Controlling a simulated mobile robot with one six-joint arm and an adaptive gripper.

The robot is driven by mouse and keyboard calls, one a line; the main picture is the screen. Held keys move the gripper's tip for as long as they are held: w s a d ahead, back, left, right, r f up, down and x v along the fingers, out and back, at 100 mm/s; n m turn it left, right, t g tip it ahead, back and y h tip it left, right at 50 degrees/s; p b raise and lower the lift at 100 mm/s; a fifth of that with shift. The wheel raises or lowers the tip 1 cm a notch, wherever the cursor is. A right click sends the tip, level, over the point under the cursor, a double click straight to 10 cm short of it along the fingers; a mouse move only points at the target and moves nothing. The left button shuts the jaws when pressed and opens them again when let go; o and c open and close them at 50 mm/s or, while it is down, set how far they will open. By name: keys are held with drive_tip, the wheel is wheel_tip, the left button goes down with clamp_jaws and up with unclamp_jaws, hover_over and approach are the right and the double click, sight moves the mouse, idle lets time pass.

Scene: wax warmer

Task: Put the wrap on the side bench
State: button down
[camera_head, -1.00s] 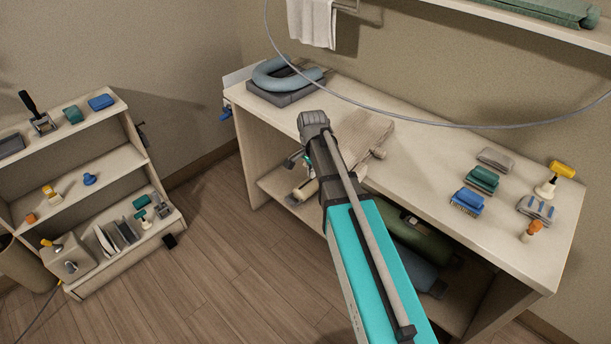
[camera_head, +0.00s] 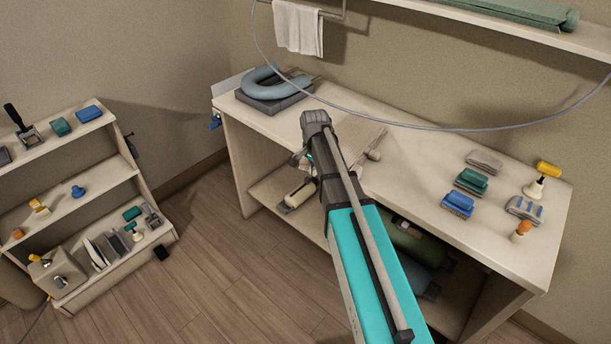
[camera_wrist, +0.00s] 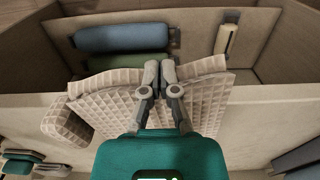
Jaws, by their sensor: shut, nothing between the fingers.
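The wrap (camera_wrist: 102,102) is a beige, waffle-textured cloth lying at the front edge of the bench in the wrist view, with a thicker rolled or folded part at its left. More of it shows right of the fingers. In the head view a small beige part (camera_head: 373,154) shows just right of my arm; the arm hides what lies behind it. My gripper (camera_wrist: 160,68) is shut and empty, its fingertips together over the middle of the wrap. I cannot tell whether they touch the cloth. The bench (camera_head: 420,180) has a pale top.
Several brushes, including a blue one (camera_head: 458,205), and a yellow-topped tool (camera_head: 547,170) stand at the bench's right. A blue-grey ring cushion (camera_head: 272,82) is at its left end. Blue and green rolls (camera_wrist: 120,38) lie below. A shelf rack (camera_head: 75,175) stands left. A hose (camera_head: 440,127) crosses above.

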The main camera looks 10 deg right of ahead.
drive_tip(key=w+d, duration=0.2)
drive_tip(key=d, duration=0.1)
drive_tip(key=w+d, duration=0.3)
drive_tip(key=d, duration=0.1)
drive_tip(key=w+d, duration=0.2)
drive_tip(key=d, duration=0.1)
drive_tip(key=shift+w+d, duration=0.2)
drive_tip(key=shift+w, duration=0.15)
drive_tip(key=shift+s, duration=0.1)
drive_tip(key=shift+s+a, duration=0.5)
drive_tip(key=shift+a, duration=0.15)
drive_tip(key=shift+s+a+r+p, duration=0.25)
drive_tip(key=shift+s+a, duration=0.1)
drive_tip(key=shift+a, duration=0.15)
drive_tip(key=shift+s+a+r+p, duration=0.25)
drive_tip(key=shift+s+a, duration=0.1)
drive_tip(key=shift+a, duration=0.15)
drive_tip(key=shift+w+r+p, duration=0.1)
drive_tip(key=shift+r+p, duration=0.55)
drive_tip(key=shift+p, duration=0.05)
wheel_tip(320, 180, up, 8)
drive_tip(key=p, duration=0.7)
drive_tip(key=shift+f+p, duration=0.15)
drive_tip(key=shift+p, duration=0.15)
